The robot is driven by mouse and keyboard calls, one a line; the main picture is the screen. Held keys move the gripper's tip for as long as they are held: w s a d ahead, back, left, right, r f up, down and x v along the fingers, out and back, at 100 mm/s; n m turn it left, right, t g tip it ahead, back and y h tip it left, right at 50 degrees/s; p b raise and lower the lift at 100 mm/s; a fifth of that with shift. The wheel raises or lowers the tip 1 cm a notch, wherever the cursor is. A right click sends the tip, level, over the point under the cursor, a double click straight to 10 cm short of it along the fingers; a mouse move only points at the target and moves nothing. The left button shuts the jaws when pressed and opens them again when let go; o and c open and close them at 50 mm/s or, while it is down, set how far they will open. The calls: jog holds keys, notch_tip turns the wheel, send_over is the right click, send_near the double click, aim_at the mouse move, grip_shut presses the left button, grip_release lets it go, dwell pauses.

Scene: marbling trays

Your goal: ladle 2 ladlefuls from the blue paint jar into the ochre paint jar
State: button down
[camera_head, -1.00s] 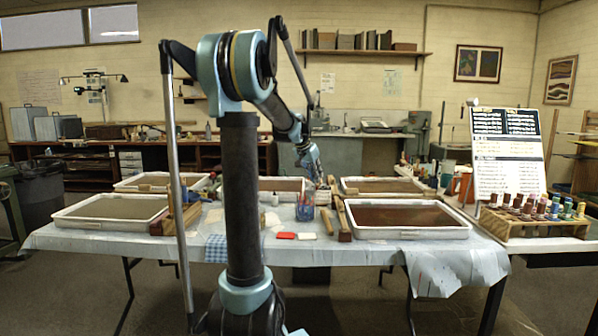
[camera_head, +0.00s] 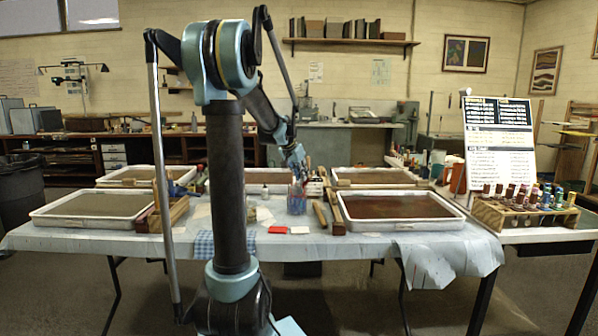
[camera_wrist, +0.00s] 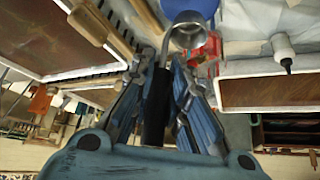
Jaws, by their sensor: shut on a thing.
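My gripper (camera_wrist: 167,82) is shut on the dark handle of a ladle (camera_wrist: 187,32), whose grey metal bowl shows beyond the fingertips in the wrist view. In the head view my gripper (camera_head: 296,160) is over the back middle of the table, above a bluish cup of brushes (camera_head: 297,203). A round blue thing (camera_wrist: 190,9) is cut off by the top of the wrist view, just beyond the ladle bowl. I cannot tell whether it is the blue paint jar. I cannot pick out the ochre paint jar, and I cannot see what the bowl contains.
Shallow trays stand left (camera_head: 75,221) and right (camera_head: 452,221) on the table, with more behind. A red block (camera_head: 278,230) and a white block (camera_head: 300,230) lie near the front edge. A wooden bottle rack (camera_head: 520,222) and a sign board (camera_head: 500,150) stand right.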

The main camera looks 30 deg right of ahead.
aim_at(301, 188)
jog(key=shift+f, duration=3.7)
jog(key=shift+s, duration=0.1)
jog(key=shift+r, duration=5.2)
